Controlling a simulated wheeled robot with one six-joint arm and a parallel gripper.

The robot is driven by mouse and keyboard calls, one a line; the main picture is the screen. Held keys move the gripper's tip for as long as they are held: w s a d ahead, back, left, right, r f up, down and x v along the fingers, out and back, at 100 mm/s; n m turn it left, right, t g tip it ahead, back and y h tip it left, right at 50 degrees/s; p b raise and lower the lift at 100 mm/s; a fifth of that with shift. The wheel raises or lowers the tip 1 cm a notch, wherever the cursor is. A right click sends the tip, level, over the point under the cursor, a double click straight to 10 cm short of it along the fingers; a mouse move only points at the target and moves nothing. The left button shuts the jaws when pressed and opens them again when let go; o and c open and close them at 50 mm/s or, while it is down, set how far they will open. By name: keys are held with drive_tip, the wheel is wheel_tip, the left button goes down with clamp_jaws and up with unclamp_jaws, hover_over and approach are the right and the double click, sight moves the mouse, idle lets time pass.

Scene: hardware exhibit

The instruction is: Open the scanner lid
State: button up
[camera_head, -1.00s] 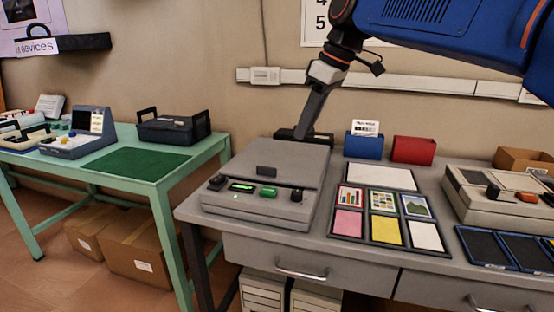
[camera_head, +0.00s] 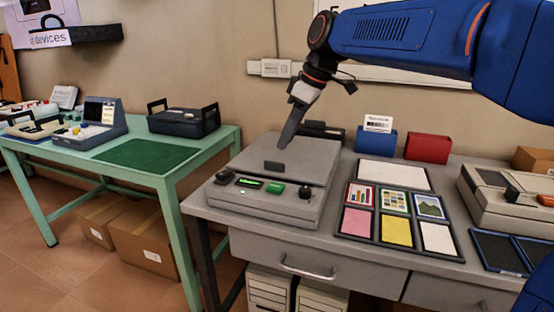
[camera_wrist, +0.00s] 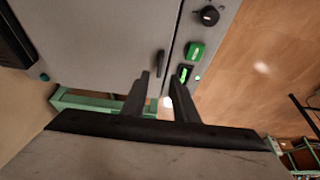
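The scanner (camera_head: 262,206) is a grey box at the left end of the grey desk, with its flat lid (camera_head: 302,158) lying shut. A small dark handle (camera_head: 275,167) sticks up near the lid's front edge. My gripper (camera_head: 284,145) points down over the lid, just behind the handle in the head view. In the wrist view my two fingers (camera_wrist: 159,78) are spread apart with nothing between them. The handle (camera_wrist: 160,63) shows just beyond the fingertips, roughly in line with the gap. I cannot tell the exact height left above the lid.
The scanner's front panel has a dark knob (camera_head: 306,192), a green button (camera_head: 276,188) and a lit display. A framed card tray (camera_head: 380,238) lies to the right. Blue (camera_head: 376,141) and red (camera_head: 427,148) bins stand behind. A green table (camera_head: 225,141) stands to the left.

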sight(275, 162)
drive_tip(key=x, duration=0.8)
drive_tip(key=shift+c, duration=0.4)
clamp_jaws()
drive_tip(key=shift+r, duration=0.1)
idle(0.9)
